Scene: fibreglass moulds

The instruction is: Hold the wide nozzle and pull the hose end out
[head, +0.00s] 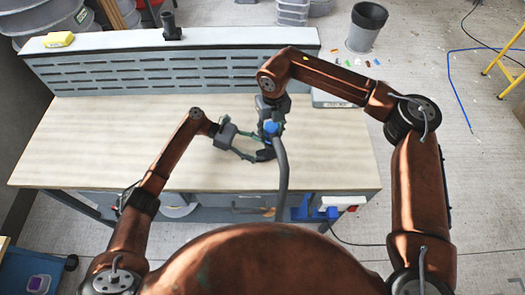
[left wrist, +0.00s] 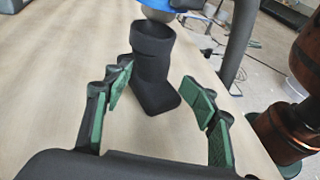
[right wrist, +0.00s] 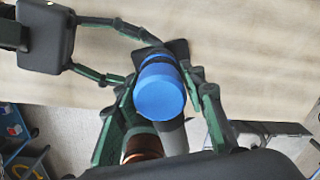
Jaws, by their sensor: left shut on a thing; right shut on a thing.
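The wide nozzle (left wrist: 153,75) is black, with a round mouth and a wide flat lower end. It stands upright between the fingers of my left gripper (head: 256,148), which is shut on it. In the head view the nozzle (head: 265,154) is partly hidden. The hose end has a blue collar (right wrist: 162,90) with a grey hose (head: 282,170). My right gripper (right wrist: 163,84) is shut on the hose end from above. In the left wrist view a grey rounded tip under the blue collar (left wrist: 180,4) is right over the nozzle's mouth; whether it touches is unclear.
The pale workbench (head: 110,130) is mostly clear to the left. A slotted panel (head: 160,75) runs along its back, with a yellow block (head: 59,39) and a black fitting (head: 171,27) on top. A grey bucket (head: 366,27) stands on the floor behind.

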